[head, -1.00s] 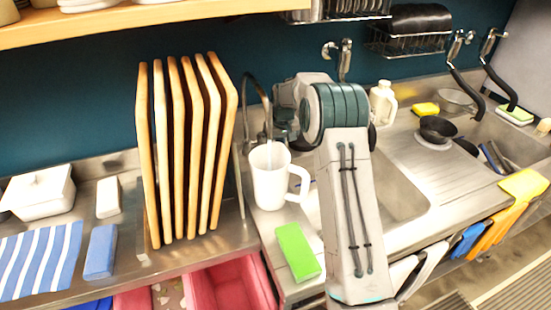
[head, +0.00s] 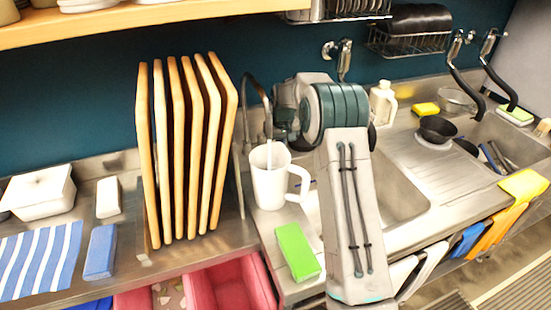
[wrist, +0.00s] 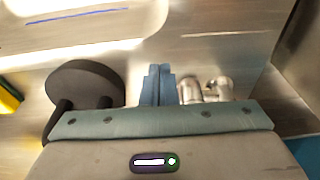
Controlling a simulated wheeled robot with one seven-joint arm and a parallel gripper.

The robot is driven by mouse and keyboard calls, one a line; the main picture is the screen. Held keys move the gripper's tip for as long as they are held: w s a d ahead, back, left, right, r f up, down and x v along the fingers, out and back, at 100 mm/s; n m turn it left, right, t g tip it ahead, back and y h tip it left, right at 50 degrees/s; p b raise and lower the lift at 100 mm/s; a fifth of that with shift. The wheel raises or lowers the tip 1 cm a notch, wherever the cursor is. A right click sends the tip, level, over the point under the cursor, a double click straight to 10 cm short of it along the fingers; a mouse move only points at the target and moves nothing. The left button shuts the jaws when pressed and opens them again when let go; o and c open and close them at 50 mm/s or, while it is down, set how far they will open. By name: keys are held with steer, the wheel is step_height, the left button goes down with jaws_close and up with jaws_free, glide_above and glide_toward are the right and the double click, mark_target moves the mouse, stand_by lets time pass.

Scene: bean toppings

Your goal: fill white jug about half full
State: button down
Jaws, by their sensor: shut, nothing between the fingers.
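The white jug (head: 270,185) stands upright at the left end of the sink, its handle to the right. The curved tap (head: 256,82) arches above it. A thin pale strand, which looks like water, drops from the spout side into the jug's mouth. The level inside cannot be seen. My gripper's blue fingers (wrist: 157,85) are together and empty in the wrist view. Silvery metal fittings (wrist: 205,90) are just right of the fingers, and contact cannot be told. In the head view my arm hides the fingers.
A green sponge (head: 298,251) lies in front of the jug. Upright wooden boards (head: 185,150) stand to its left. The sink basin (head: 402,195) is partly behind my arm. A white bottle (head: 382,103) stands behind the basin. A black pan (head: 437,129) is at the right.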

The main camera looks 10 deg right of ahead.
stand_by(0.4)
steer(key=w+p, duration=0.4)
steer(key=w, duration=0.1)
steer(key=shift+w+r, duration=0.1)
steer(key=shift+r, duration=0.05)
steer(key=shift+b, duration=0.35)
step_height(320, 180, up, 6)
steer(key=s+p, duration=0.1)
steer(key=s, duration=0.1)
steer(key=shift+s+d+f, duration=0.2)
steer(key=shift+s+d, duration=0.05)
